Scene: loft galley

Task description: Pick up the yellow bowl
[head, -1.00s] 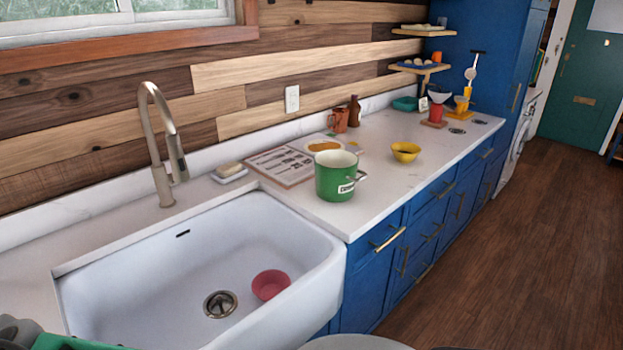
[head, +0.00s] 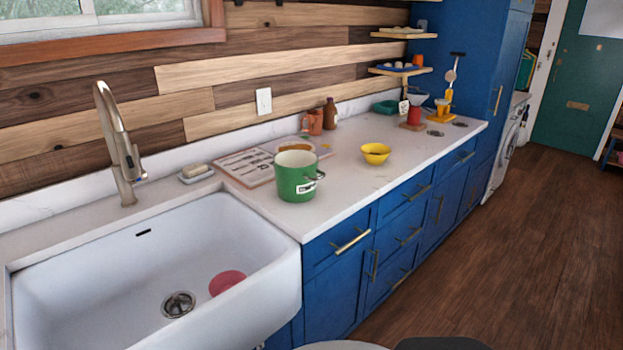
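The yellow bowl (head: 376,154) stands upright on the white counter, to the right of and behind a green pot. Nothing blocks it in the head view. I cannot make out anything in it. My gripper is not in view; only a grey rounded part of my own body shows at the bottom edge.
The green pot (head: 296,177) stands near the counter's (head: 400,172) front edge, beside the white sink (head: 262,262) holding a pink bowl (head: 227,281). A printed board (head: 243,169) lies behind the pot. The wooden floor (head: 520,260) at right is clear.

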